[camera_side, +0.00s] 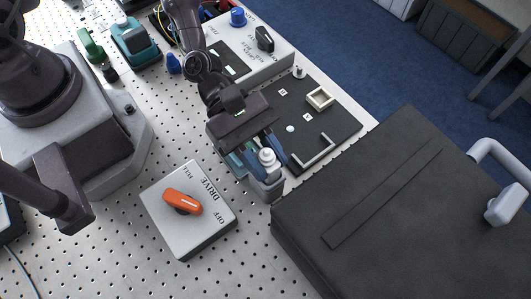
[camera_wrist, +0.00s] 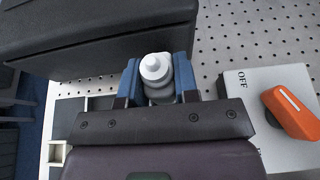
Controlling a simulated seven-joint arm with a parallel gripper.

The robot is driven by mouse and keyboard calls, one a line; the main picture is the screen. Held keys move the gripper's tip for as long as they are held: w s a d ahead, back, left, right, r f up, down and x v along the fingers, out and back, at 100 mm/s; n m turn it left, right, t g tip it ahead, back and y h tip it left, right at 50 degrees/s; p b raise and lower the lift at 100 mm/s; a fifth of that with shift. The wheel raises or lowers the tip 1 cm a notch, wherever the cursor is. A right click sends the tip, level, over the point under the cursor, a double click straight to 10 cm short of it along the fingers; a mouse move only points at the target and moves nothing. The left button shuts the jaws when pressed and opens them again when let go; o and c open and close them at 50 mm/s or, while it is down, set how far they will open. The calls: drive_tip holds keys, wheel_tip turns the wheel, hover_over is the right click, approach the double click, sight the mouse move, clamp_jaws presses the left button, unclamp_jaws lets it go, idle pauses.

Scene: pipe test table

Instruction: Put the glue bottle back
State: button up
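The glue bottle, a pale grey-white bottle with a white stepped cap (camera_side: 267,157), is upright between the blue fingers of my gripper (camera_side: 266,161). In the wrist view the bottle (camera_wrist: 156,70) sits between the two fingers (camera_wrist: 158,84), which appear to touch it on both sides. In the side view it is at the near edge of the dark board (camera_side: 345,122), between the drive box and the black case. Whether its base rests on something or hangs just above is hard to tell. The board carries a small cream square frame (camera_side: 320,98) and a light angled bracket (camera_side: 313,153).
A drive box (camera_side: 205,232) with an orange knob (camera_side: 182,201) stands left of the bottle. A large black case (camera_side: 410,215) is close on the right. A control box (camera_side: 278,56) stands behind. Perforated table is clear in front.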

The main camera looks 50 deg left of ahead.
drive_tip(key=shift+f, duration=0.15)
drive_tip(key=o, duration=0.6)
drive_tip(key=shift+c, duration=0.2)
drive_tip(key=shift+r, duration=0.25)
drive_tip(key=shift+v, duration=3.75)
